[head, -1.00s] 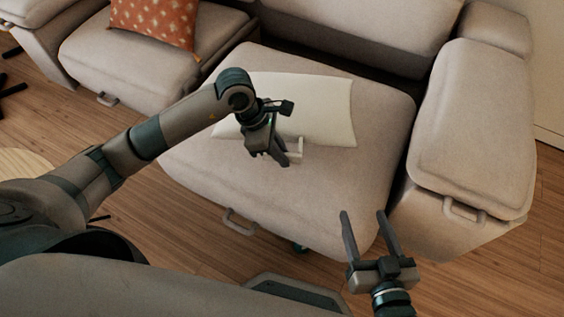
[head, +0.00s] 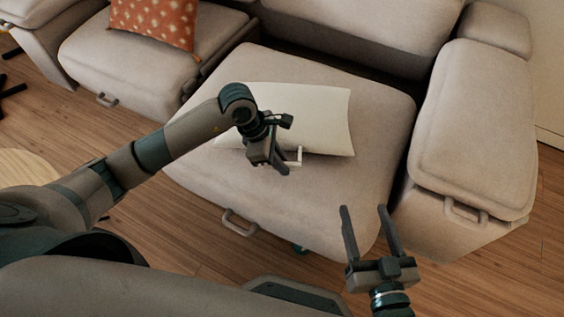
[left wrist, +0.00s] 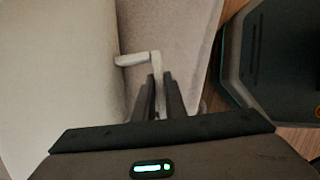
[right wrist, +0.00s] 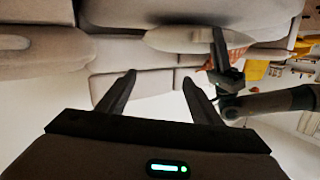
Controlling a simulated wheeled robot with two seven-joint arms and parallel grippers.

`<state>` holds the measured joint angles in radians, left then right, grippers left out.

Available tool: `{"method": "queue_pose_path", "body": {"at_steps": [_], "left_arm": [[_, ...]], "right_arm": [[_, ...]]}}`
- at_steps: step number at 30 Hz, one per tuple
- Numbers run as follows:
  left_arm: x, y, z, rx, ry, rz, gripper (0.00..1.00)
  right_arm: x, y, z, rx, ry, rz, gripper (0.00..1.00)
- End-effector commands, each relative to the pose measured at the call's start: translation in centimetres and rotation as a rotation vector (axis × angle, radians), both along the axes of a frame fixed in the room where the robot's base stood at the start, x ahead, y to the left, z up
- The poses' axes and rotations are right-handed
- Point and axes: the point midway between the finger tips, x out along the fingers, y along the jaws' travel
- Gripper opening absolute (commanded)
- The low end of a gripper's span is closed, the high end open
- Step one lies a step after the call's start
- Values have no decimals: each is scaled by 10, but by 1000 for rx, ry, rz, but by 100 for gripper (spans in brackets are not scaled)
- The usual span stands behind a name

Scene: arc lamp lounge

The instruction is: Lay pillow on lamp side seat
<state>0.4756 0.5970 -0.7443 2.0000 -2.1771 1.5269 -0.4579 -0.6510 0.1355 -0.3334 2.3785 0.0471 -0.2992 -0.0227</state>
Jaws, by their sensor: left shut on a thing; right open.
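The pillow (head: 315,110) is plain cream with a small pale loop handle (head: 295,157) on its near edge. It is flat over the beige seat (head: 340,190) next to the right armrest; I cannot tell whether it rests fully on it. My left gripper (head: 281,168) is shut on the handle. In the left wrist view, the handle (left wrist: 140,58) runs between the fingers (left wrist: 162,82), with the pillow (left wrist: 55,85) at left. My right gripper (head: 366,212) is open and empty before the seat. The pillow (right wrist: 185,40) also shows in the right wrist view. No lamp is clearly visible.
An orange patterned cushion (head: 155,20) lies on the left seat (head: 120,55). The wide armrest (head: 475,130) bounds the seat at right, and a backrest (head: 360,30) stands behind. A round wooden top (head: 20,170) is at far left. Wood floor shows in front.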

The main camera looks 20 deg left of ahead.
Motion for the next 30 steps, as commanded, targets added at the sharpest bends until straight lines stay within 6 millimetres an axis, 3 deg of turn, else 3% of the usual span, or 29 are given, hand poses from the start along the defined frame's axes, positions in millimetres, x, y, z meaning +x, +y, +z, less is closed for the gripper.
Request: {"method": "queue_pose_path", "body": {"at_steps": [7, 8, 9, 10, 24, 30], "left_arm": [[1, 0, -1, -1, -2, 0, 0], [0, 0, -1, 0, 0, 0, 18], [0, 0, -1, 0, 0, 0, 28], [0, 0, -1, 0, 0, 0, 30], [0, 0, 1, 0, 0, 0, 30], [-1, 9, 23, 1, -3, 0, 30]], "right_arm": [[0, 1, 4, 8, -24, -1, 60], [1, 1, 6, 9, -27, -1, 60], [1, 1, 6, 10, -28, -1, 60], [1, 1, 6, 10, -28, -1, 60], [0, 1, 2, 2, -4, 1, 60], [-1, -5, -12, -24, 63, -2, 60]]}}
